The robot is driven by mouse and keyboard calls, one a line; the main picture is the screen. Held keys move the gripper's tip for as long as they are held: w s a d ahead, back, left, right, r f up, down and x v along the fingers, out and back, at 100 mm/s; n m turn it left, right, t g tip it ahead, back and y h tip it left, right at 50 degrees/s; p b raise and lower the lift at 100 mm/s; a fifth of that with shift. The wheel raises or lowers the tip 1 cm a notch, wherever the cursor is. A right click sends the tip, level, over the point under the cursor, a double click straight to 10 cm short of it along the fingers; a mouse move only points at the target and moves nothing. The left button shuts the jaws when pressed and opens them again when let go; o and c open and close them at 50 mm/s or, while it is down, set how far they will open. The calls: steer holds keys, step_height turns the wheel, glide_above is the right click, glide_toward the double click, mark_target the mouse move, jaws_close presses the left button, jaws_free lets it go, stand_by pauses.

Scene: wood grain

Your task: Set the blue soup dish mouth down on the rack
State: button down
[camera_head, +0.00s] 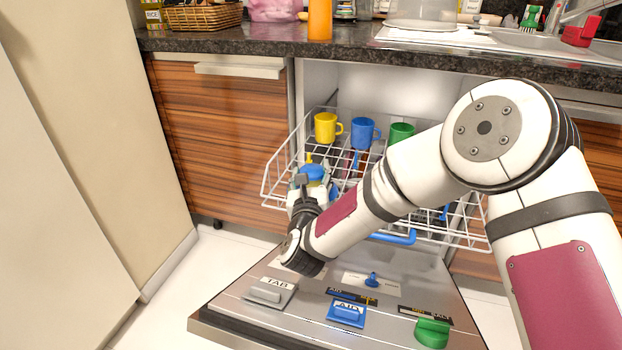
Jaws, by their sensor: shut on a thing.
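The blue soup dish (314,172) shows as a small blue patch at my gripper (309,187), over the left front of the white wire rack (279,163). My gripper is shut on the dish. The gripper and my wrist hide much of it, so I cannot tell its tilt or which way its mouth faces. I also cannot tell whether it touches the rack's wires. The rack is pulled out above the open dishwasher door (240,318). My forearm covers the rack's right part.
A yellow mug (326,128), a blue mug (363,133) and a green mug (401,133) stand along the rack's back. The door carries a grey tablet holder (268,292), a blue part (346,314) and a green knob (432,333). A dark counter (260,38) overhangs behind.

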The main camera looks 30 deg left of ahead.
steer(key=c, duration=0.7)
jaws_free()
steer(key=shift+r, duration=0.1)
steer(key=p+v, duration=0.2)
steer(key=v, duration=1)
steer(key=shift+p, duration=0.35)
